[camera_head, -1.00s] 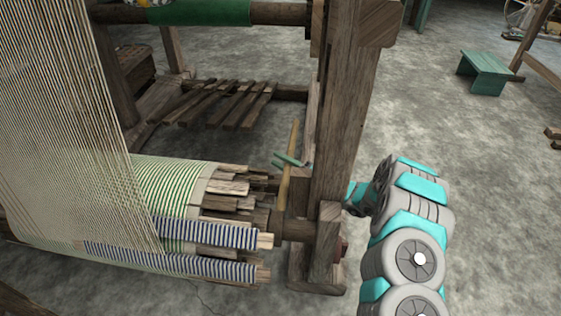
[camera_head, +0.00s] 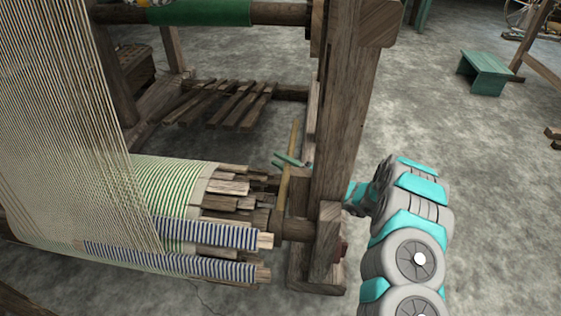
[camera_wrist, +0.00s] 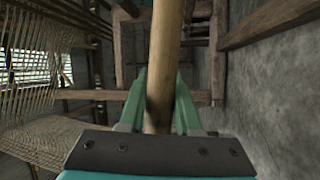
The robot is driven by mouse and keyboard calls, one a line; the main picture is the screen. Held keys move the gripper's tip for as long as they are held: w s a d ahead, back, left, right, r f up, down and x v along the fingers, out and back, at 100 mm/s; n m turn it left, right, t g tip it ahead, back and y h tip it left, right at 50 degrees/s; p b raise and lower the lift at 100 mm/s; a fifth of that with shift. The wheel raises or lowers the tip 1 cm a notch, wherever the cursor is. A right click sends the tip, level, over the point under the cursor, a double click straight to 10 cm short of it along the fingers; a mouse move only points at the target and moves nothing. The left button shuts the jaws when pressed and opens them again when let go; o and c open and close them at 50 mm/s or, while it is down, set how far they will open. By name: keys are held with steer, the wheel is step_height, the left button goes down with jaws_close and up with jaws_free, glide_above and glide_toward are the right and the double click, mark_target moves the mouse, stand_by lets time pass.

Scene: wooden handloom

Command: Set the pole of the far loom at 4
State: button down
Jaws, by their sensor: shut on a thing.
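The pole (camera_head: 287,168) is a thin, light wooden stick that stands nearly upright beside the loom's thick post, at the right end of the cloth roll. In the wrist view the pole (camera_wrist: 164,60) runs up between the green fingers of my gripper (camera_wrist: 160,105), which is shut on it. In the head view the green fingertips of my gripper (camera_head: 288,160) show at the pole, left of the post; the post hides part of my gripper and wrist. The loom (camera_head: 340,110) is a dark wooden frame with pale warp threads. I see no readable number marks.
The cloth roll (camera_head: 175,185) with striped cloth and wooden slats lies left of the pole. Several treadles (camera_head: 225,103) are behind it. The thick post stands close to my arm. A green bench (camera_head: 485,72) is at the upper right, with open floor in front of it.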

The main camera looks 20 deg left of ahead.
steer(key=f, duration=0.1)
steer(key=f+m, duration=0.1)
steer(key=f, duration=0.1)
steer(key=s+f+m+h+b, duration=0.1)
steer(key=f, duration=0.1)
steer(key=shift+d, duration=0.1)
steer(key=c, duration=0.6)
jaws_free()
steer(key=shift+w, duration=0.1)
steer(key=s+d, duration=0.1)
steer(key=d, duration=0.6)
steer(key=shift+s+d+f+p, duration=0.25)
steer(key=shift+s+d+p, duration=0.05)
steer(key=shift+d, duration=0.05)
steer(key=shift+d, duration=0.1)
